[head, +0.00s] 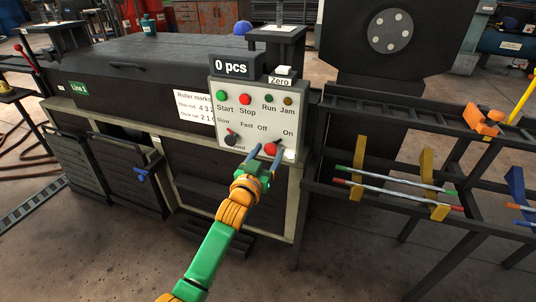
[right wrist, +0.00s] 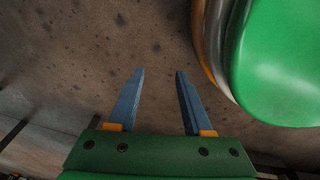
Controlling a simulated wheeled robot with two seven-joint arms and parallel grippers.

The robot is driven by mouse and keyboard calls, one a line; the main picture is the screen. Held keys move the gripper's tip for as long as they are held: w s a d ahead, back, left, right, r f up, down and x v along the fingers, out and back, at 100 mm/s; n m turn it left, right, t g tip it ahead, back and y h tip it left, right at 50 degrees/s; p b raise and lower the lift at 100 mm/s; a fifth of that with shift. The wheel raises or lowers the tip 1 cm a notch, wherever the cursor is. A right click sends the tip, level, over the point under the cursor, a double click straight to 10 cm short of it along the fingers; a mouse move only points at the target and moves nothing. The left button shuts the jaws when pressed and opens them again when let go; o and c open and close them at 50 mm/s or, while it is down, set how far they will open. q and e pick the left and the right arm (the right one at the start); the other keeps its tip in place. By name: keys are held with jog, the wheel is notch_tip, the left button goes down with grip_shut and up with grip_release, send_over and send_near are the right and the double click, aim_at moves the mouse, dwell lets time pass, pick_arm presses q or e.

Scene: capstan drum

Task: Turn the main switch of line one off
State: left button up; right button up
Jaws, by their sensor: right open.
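The line one machine carries a green "Line 1" label (head: 79,88). On its grey control panel (head: 222,104), the main switch (head: 271,148) is a red knob at the lower right, below the "Off" and "On" labels. Its pointer seems to lean up and right toward "On". My left gripper (head: 266,152) is at the panel, its blue fingers apart on either side of the red knob. I cannot tell whether they touch it. My right gripper (right wrist: 157,75) is open and empty over bare floor in the right wrist view; it is not in the head view.
A black speed knob (head: 232,140) sits left of the switch. Green Start (head: 221,95) and red Stop (head: 245,99) buttons and a white Zero button (head: 283,71) are above. A dark rack (head: 380,190) with rods and yellow supports stands at the right.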

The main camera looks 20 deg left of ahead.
pick_arm(q)
grip_shut()
